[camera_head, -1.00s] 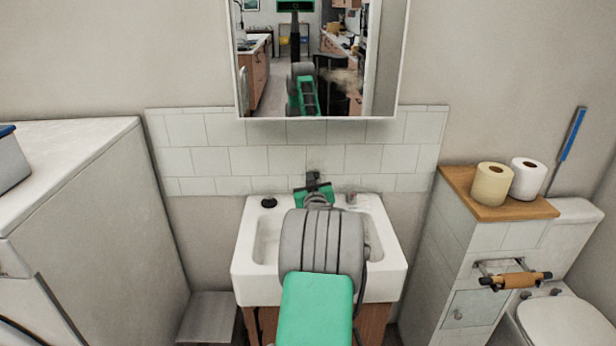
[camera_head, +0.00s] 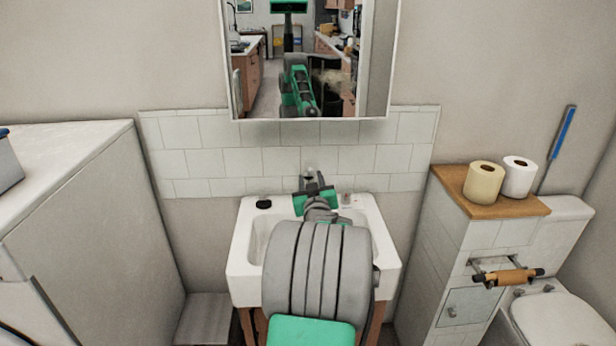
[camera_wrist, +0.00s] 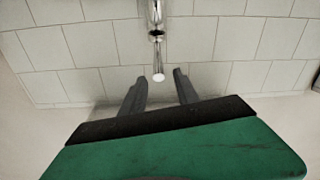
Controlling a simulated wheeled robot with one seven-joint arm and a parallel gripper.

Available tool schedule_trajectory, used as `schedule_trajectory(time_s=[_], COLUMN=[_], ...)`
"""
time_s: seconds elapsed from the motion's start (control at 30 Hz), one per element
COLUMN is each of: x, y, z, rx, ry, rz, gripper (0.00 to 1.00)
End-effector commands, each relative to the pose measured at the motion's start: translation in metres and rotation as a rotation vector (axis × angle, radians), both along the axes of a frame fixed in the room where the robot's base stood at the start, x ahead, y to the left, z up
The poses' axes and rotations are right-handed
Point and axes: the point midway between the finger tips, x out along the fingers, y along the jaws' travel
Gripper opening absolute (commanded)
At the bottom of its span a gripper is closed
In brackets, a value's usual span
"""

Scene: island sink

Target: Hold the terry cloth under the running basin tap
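The basin tap (camera_head: 308,172) is on the wall side of the white basin (camera_head: 243,283), just beyond my gripper (camera_head: 315,190). In the wrist view the tap (camera_wrist: 156,18) is at the top centre. A thin pale line runs down from it to a white spot, which looks like a water stream. My gripper's two dark fingers (camera_wrist: 159,88) are spread apart, pointing at the tiled wall on either side of the white spot. Nothing shows between them. No terry cloth shows in any view. My arm hides much of the basin's inside.
A mirror cabinet (camera_head: 308,60) hangs above the basin. A dark round item (camera_head: 263,204) sits on the basin's back left rim. A white appliance (camera_head: 80,210) stands left. A tiled ledge with a wooden top (camera_head: 480,202) and two paper rolls stands right, beside a toilet (camera_head: 560,318).

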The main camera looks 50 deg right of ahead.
Motion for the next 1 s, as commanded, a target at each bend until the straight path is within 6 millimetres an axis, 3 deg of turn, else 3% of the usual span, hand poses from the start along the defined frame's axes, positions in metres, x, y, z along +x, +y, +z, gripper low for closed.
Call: schedule_trajectory(time_s=[0.7, 0.83, 1.0], x=[0.006, -0.005, -0.029], y=[0.010, 0.020, 0.046], z=[-0.008, -0.008, -0.009], rx=[0.016, 0.015, 0.014], ry=[0.006, 0.005, 0.005], rz=[0.019, 0.018, 0.017], gripper=[0.38, 0.38, 0.38])
